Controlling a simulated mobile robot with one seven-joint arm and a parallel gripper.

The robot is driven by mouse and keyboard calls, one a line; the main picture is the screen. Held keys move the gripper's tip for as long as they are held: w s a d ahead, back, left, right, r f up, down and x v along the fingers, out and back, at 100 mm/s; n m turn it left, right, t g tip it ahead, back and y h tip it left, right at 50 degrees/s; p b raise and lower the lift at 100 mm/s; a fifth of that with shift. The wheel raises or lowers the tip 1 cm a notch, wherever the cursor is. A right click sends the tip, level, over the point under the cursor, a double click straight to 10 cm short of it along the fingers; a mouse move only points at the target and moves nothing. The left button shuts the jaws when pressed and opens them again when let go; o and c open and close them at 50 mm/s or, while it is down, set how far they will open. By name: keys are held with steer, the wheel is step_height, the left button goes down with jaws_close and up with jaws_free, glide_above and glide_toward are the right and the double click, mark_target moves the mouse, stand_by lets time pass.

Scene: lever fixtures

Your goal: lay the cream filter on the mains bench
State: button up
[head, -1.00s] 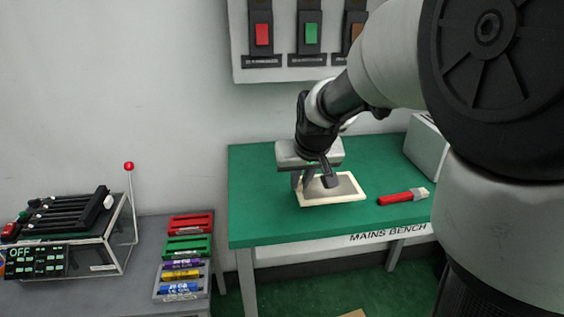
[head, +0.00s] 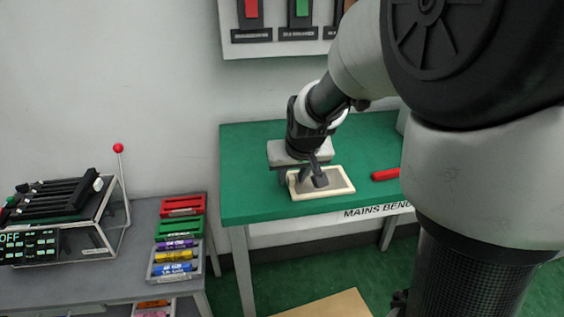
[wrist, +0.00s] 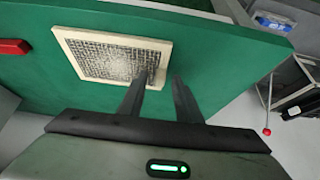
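The cream filter (head: 336,190), a flat rectangular frame around a grey mesh, lies on the green top of the mains bench (head: 250,205) near its front edge. It also shows in the wrist view (wrist: 108,54), flat against the green top. My gripper (head: 301,184) is low over the filter's left end. In the wrist view my gripper (wrist: 160,76) has its two fingers apart, with a gap on each side of the filter's near rim. One finger is over the mesh side and the other is outside the frame. Whether either finger touches the filter cannot be told.
A red-handled tool (head: 385,174) lies on the bench right of the filter. A grey table at left holds a control box (head: 60,225), a red-knobbed lever (head: 119,149) and a rack of coloured items (head: 176,245). A switch panel (head: 270,48) hangs above the bench.

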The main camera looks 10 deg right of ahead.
steer(key=shift+r+p, duration=0.3)
steer(key=shift+r, duration=0.05)
steer(key=p+v, duration=0.3)
steer(key=v, duration=0.8)
steer(key=s+r, duration=0.3)
steer(key=s, duration=1.5)
steer(key=shift+s, duration=0.4)
